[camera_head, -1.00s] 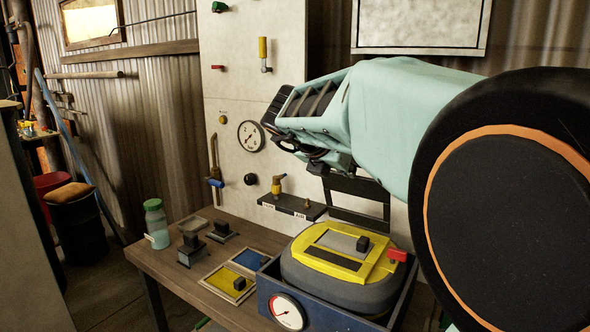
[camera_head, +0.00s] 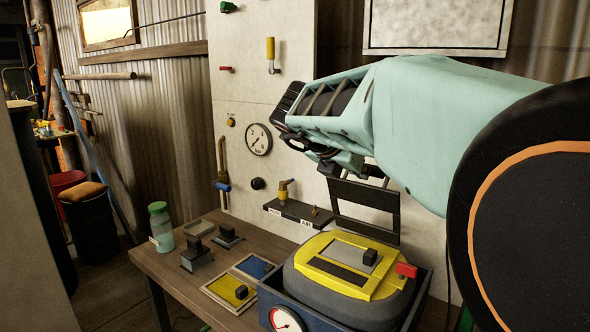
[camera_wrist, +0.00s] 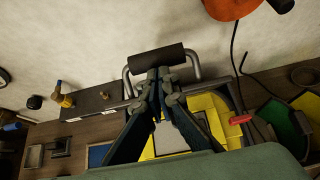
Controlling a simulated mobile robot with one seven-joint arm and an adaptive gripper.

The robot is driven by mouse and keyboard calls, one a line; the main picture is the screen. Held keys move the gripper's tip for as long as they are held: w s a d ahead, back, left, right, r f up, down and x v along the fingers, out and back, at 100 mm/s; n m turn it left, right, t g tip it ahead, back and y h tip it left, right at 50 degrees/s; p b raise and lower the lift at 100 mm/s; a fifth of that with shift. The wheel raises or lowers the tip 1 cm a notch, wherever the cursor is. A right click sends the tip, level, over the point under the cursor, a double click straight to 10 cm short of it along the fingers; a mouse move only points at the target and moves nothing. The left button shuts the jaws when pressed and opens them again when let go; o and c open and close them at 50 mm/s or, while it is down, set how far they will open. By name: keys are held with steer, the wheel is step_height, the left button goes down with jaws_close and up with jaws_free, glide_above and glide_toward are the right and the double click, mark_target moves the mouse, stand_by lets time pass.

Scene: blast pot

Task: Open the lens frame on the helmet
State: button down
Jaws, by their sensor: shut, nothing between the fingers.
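The helmet (camera_head: 325,288) is dark grey and sits in a blue box at the lower right of the head view. On top lies its yellow lens frame (camera_head: 328,270) with a grey and a dark pane, flat on the helmet. A black knob (camera_head: 370,257) stands on it and a red tab (camera_head: 406,270) is at its right edge. In the wrist view my gripper (camera_wrist: 160,78) is shut and empty, its fingers crossing in front of the yellow frame (camera_wrist: 206,104) and hiding part of it. The red tab (camera_wrist: 241,119) is clear of the fingers, to their right.
The blue box (camera_head: 333,318) holds the helmet. A bar with a dark grip (camera_wrist: 157,59) lies by my fingertips. Yellow and blue trays, black blocks and a green-lidded jar (camera_head: 160,225) stand left on the bench.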

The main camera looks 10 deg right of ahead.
steer(key=shift+w+d+r+p, duration=0.25)
steer(key=shift+w+d+p, duration=0.25)
steer(key=shift+p, duration=0.05)
steer(key=shift+w+d+r+p, duration=0.25)
steer(key=shift+w+d+p, duration=0.2)
steer(key=shift+d+p, duration=0.1)
steer(key=w+d+p, duration=0.4)
steer(key=w+d, duration=0.1)
steer(key=shift+w+d+p, duration=0.3)
steer(key=shift+w+p, duration=0.05)
steer(key=shift+s+a, duration=0.1)
